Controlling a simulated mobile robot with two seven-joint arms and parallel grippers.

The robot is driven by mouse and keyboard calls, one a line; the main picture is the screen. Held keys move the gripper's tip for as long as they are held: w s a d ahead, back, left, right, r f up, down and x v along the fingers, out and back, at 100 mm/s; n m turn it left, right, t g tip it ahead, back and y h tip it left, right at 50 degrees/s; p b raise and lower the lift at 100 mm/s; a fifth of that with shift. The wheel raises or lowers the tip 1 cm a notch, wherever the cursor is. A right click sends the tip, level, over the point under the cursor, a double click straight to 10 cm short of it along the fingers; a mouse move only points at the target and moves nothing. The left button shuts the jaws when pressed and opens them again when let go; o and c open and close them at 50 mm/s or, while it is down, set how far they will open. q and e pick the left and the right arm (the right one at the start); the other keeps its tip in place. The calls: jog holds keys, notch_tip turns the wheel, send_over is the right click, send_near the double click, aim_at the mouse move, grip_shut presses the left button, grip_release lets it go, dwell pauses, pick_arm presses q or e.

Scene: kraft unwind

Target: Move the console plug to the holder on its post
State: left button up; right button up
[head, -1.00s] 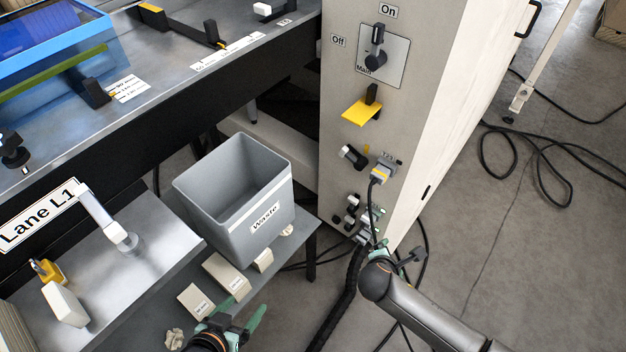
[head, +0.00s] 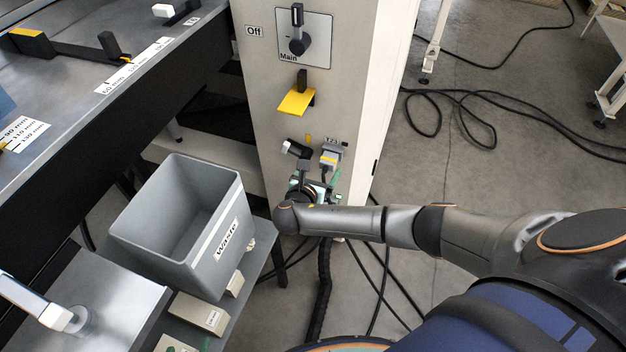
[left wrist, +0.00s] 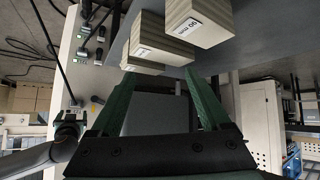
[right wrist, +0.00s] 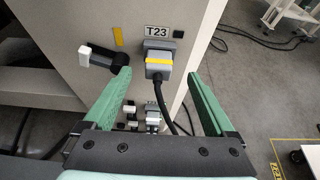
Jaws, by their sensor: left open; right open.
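The console plug (right wrist: 158,66) is grey with a yellow band and a black cable hanging from it. It sits in the socket under the T23 label on the cabinet front, and it also shows in the head view (head: 329,160). My right gripper (right wrist: 159,76) is open, its green fingers either side of the plug in its wrist view; contact is not visible. In the head view the right gripper (head: 320,186) is just below the plug, partly hidden by my arm. My left gripper (left wrist: 158,84) is open and empty beside the kraft blocks. I cannot identify the post holder.
A black lever with a white tip (right wrist: 100,56) is just left of the plug. A yellow bracket (head: 296,102) and the main switch (head: 297,40) are above. More connectors (right wrist: 152,116) are below. The grey waste bin (head: 180,215) stands left of the cabinet. Cables lie on the floor.

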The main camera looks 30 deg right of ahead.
aim_at(328, 160)
jog(key=b+x, duration=0.1)
jog(key=x, duration=0.5)
jog(key=shift+a+f+b, duration=0.1)
jog(key=shift+f+b, duration=0.1)
jog(key=shift+b, duration=0.2)
pick_arm(q)
jog(key=shift+x, duration=0.85)
pick_arm(e)
jog(key=shift+w+d+f, duration=0.15)
jog(key=shift+w+d, duration=0.3)
jog(key=shift+d, duration=0.05)
pick_arm(q)
jog(key=shift+d, duration=0.2)
pick_arm(e)
jog(key=c, duration=0.8)
grip_shut()
jog(key=shift+o, duration=0.6)
grip_release()
pick_arm(q)
jog(key=shift+s, duration=0.1)
pick_arm(e)
grip_shut()
pick_arm(q)
jog(key=shift+s+r, duration=0.1)
pick_arm(e)
jog(key=shift+s+a, duration=0.2)
jog(key=shift+a, duration=0.05)
